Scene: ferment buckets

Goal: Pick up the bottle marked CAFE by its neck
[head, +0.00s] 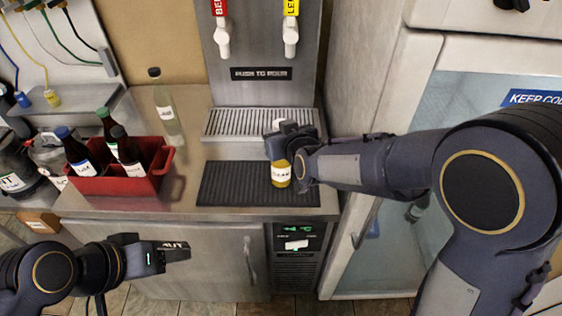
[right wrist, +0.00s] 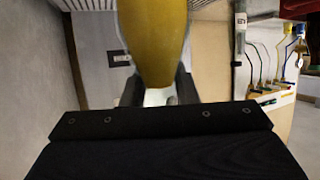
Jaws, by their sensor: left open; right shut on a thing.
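My right gripper (head: 284,147) is shut on a yellow bottle (head: 281,178) with a white label, at or just above the black ribbed mat; I cannot tell if it touches. In the right wrist view, the yellow bottle (right wrist: 155,40) narrows to a pale end between the fingers (right wrist: 158,97). I cannot read its label surely. Several dark bottles with white labels, such as the front one (head: 128,152), stand in a red crate (head: 118,186); their labels are too small to read surely. My left gripper (head: 182,251) is open and empty, in front of the counter.
A clear bottle (head: 165,105) stands behind the crate. The black mat (head: 232,184) lies below the dispenser's drip grille (head: 232,122), under two taps. A glass-doored cooler (head: 440,95) stands at right. The counter has free room between crate and mat.

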